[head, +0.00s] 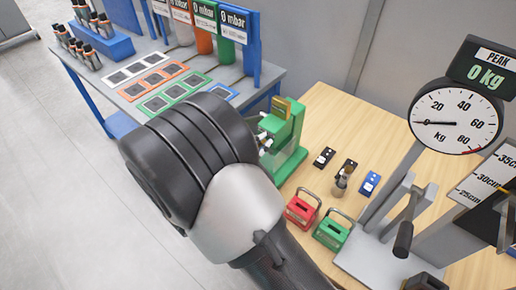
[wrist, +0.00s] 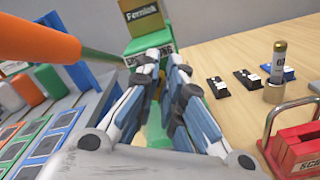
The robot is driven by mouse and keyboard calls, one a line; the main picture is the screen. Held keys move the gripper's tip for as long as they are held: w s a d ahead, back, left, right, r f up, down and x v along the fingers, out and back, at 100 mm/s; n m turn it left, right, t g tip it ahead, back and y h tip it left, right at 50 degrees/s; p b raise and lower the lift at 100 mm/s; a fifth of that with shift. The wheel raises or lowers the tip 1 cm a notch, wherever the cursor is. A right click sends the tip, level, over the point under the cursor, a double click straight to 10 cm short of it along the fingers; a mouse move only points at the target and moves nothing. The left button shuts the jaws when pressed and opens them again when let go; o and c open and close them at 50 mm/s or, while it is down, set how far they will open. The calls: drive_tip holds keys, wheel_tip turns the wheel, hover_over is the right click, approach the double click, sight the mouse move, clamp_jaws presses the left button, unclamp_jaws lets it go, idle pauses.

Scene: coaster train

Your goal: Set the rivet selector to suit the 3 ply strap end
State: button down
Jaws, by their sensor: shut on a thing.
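A green press (head: 289,130) with a yellowish plate on top stands on the wooden table's left edge. It also shows in the wrist view (wrist: 150,45), under a plaque. My gripper (wrist: 165,65) reaches the front of the press with its fingers close together. In the head view its tips (head: 265,137) show just past my wrist. The fingers hide what they hold, apparently a small part on the press front. I cannot make out the rivet selector's setting. Small black (head: 324,157), dark (head: 347,168) and blue (head: 370,183) pieces with white marks lie right of the press; their ply is unreadable.
A small brass-topped cylinder (wrist: 278,72) stands beside the small pieces. Red (head: 302,210) and green (head: 332,231) handled blocks sit nearer. An orange-gripped bar (wrist: 45,38) crosses left of my fingers. A dial gauge (head: 455,118) reading 0 kg stands right. A grey bench with coloured mats (head: 160,83) is left.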

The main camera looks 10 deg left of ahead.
drive_tip(key=shift+m+b, duration=0.35)
drive_tip(key=shift+m, duration=0.15)
drive_tip(key=c, duration=1.7)
unclamp_jaws()
drive_tip(key=shift+s, duration=0.15)
drive_tip(key=v, duration=1.1)
drive_tip(key=shift+s+a, duration=0.25)
drive_tip(key=shift+s, duration=0.1)
